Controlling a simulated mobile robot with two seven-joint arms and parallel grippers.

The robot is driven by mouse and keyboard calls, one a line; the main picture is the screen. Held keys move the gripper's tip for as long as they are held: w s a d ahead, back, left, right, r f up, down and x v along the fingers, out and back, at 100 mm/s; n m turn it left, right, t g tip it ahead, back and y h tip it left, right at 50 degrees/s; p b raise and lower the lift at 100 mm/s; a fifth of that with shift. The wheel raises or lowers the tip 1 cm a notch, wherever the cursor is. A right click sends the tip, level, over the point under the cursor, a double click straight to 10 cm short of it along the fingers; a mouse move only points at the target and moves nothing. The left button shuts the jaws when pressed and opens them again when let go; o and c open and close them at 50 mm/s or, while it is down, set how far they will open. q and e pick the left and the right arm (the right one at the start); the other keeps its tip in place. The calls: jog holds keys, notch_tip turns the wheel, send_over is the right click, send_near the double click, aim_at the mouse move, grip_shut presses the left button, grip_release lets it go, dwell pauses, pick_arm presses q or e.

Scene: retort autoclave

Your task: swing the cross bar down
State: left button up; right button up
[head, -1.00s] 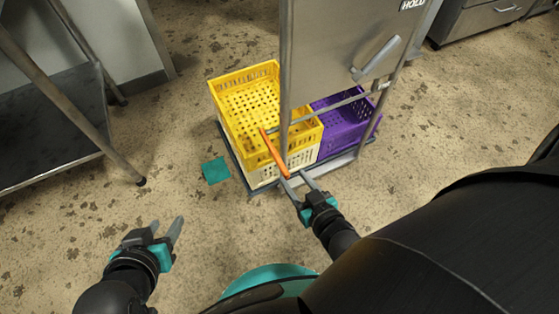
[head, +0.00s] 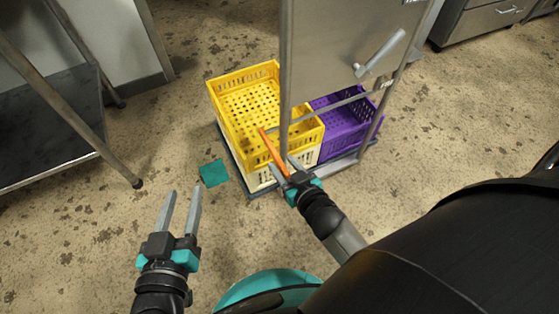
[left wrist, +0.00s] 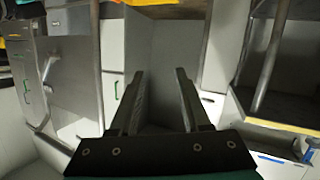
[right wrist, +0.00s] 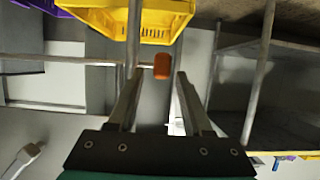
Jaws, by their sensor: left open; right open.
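An orange bar (head: 273,152), which looks like the grip of the cross bar, slants in front of the yellow crate in the head view. A thin metal bar (head: 335,107) runs from near it across the crates to the right; I cannot tell how they join. My right gripper (head: 282,165) is open, with its fingertips at the lower end of the orange bar. In the right wrist view the orange end (right wrist: 161,66) appears between the fingertips; contact is unclear. My left gripper (head: 183,190) is open and empty above the floor, left of the crates.
A yellow crate (head: 222,106) and a purple crate (head: 368,122) stand on a low base behind an upright post (head: 286,70). A steel panel with a lever handle (head: 380,53) rises above them. A steel table (head: 50,125) stands left. A teal patch (head: 214,173) lies on the floor.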

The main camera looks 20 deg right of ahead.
pick_arm(q)
jog(key=shift+s+d+r+n+t+h+b, duration=0.4)
jog(key=shift+r+t, duration=0.3)
jog(key=shift+t, duration=0.4)
pick_arm(e)
jog(key=shift+x, duration=1.3)
pick_arm(q)
jog(key=shift+s+d, duration=0.1)
pick_arm(e)
grip_shut()
